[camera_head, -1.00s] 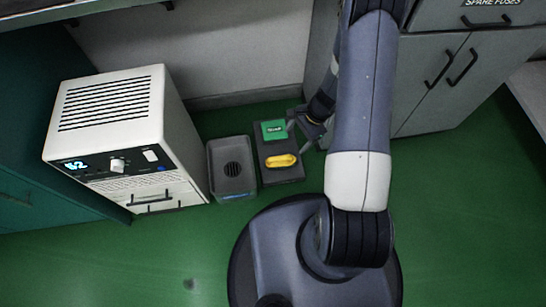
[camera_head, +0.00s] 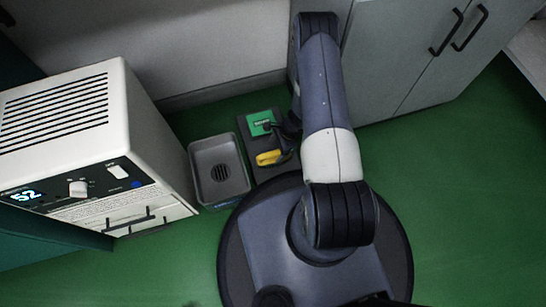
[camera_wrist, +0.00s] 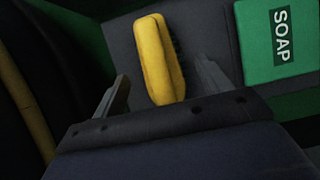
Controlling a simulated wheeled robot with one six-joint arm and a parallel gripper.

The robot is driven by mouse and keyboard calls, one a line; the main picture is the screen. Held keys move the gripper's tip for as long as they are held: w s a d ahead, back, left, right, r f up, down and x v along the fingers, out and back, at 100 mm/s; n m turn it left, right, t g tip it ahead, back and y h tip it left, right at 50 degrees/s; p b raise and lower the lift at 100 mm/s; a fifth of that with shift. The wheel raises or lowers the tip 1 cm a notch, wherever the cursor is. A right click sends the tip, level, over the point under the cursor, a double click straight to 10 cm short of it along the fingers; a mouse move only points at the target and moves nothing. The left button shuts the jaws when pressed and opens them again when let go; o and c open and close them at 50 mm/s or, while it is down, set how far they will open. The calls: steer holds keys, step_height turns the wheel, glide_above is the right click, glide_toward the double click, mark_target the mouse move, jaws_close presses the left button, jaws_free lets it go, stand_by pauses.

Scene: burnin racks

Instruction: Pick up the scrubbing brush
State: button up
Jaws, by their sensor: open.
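The scrubbing brush is a yellow block with dark bristles on one side. In the head view the brush (camera_head: 268,158) lies on a dark grey tray (camera_head: 262,175) on the floor, partly hidden by my arm. In the wrist view the brush (camera_wrist: 158,58) stands between the fingers of my gripper (camera_wrist: 162,92), nearer the middle than either finger. My gripper is open, and neither finger visibly touches the brush. In the head view my gripper (camera_head: 291,135) is at the right side of the tray, its fingers mostly hidden.
A green box marked SOAP (camera_wrist: 284,45) lies on the same tray, right of the brush in the wrist view. A grey basin with a drain (camera_head: 219,170) stands left of the tray. A white machine (camera_head: 90,150) is further left; grey cabinets (camera_head: 400,60) stand right.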

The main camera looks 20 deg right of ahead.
mark_target(274, 152)
steer(key=b+x, duration=0.3)
steer(key=x, duration=0.2)
steer(key=shift+s+f, duration=0.15)
steer(key=shift+s, duration=0.05)
steer(key=shift+c, duration=0.5)
steer(key=c, duration=1.1)
step_height(274, 152, up, 10)
steer(key=p, duration=0.4)
steer(key=shift+p, duration=0.35)
steer(key=o, duration=0.6)
steer(key=c, duration=0.4)
steer(key=shift+o, duration=0.2)
steer(key=shift+w+r, duration=0.15)
steer(key=shift+r, duration=0.05)
